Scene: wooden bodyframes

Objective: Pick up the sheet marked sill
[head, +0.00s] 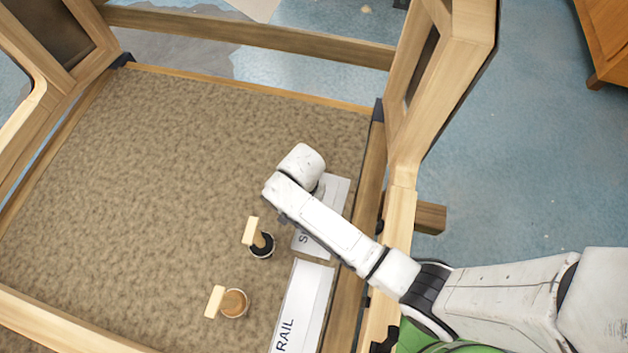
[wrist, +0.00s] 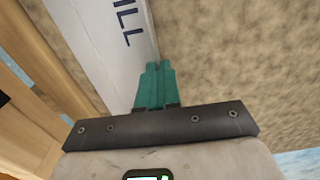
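The sill sheet (head: 338,190) is a white sheet lying on the brown carpeted floor of the wooden frame, by its right side. My arm crosses over it in the head view, hiding its middle; only an "S" shows there. In the wrist view the sill sheet (wrist: 90,40) shows the letters "ILL" and runs up from the fingers. My gripper (wrist: 158,66) has teal fingers close together, with their tips at the sheet's right edge. I see no sheet clearly pinched between them. The fingers are hidden behind my arm in the head view.
A white sheet marked "RAIL" (head: 302,305) lies nearer, just below the sill sheet. Left of them stand a dark-topped round container (head: 261,246) and a brown-topped one (head: 234,303), each with a pale wooden block beside it. The frame's right beam (head: 372,200) runs close beside the sheets.

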